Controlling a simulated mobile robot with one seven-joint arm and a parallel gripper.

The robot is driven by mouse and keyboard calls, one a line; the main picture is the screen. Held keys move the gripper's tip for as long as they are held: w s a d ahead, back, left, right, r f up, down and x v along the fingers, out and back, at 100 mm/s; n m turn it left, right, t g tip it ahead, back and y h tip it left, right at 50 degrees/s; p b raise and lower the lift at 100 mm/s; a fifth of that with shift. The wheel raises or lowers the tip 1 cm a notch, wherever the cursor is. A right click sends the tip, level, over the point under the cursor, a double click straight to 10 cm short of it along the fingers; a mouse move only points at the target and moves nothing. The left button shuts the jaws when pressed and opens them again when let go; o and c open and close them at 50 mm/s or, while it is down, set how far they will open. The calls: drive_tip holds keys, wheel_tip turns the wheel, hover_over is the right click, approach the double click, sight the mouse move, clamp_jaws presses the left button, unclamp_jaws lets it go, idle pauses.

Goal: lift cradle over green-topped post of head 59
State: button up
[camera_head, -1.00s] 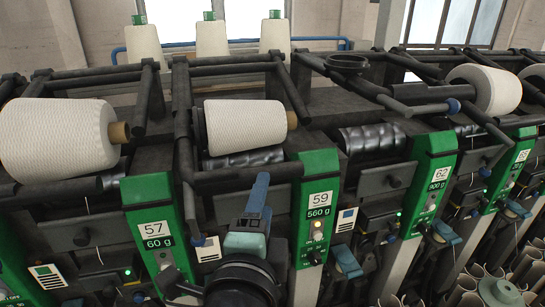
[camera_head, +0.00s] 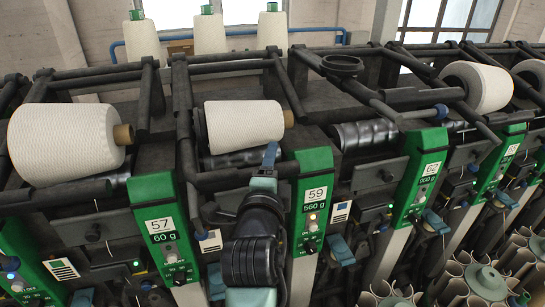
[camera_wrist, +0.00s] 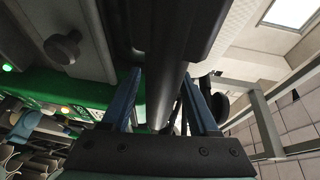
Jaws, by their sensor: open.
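Head 59 carries the "59 / 560 g" label (camera_head: 317,194) on its green-topped post (camera_head: 312,160). Its cradle is a black frame around a white cone (camera_head: 243,126), with a dark front bar (camera_head: 225,176) running below the cone, left of the post top. My gripper (camera_head: 269,153) is at the right part of this bar, just left of the post. In the wrist view, my gripper's blue fingers (camera_wrist: 162,75) stand apart on either side of a dark bar (camera_wrist: 167,92). Contact with the bar cannot be told. My wrist hides part of the machine below.
Head 57's green post (camera_head: 160,225) and larger white cone (camera_head: 65,140) are to the left. Head 62's green post (camera_head: 421,180) is to the right, with an empty cradle (camera_head: 342,66) raised behind. Several tubes stand in holders (camera_head: 485,280) at lower right.

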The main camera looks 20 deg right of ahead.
drive_tip(key=shift+w+d, duration=0.1)
drive_tip(key=shift+w, duration=0.2)
drive_tip(key=shift+c, duration=0.2)
clamp_jaws()
idle(1.2)
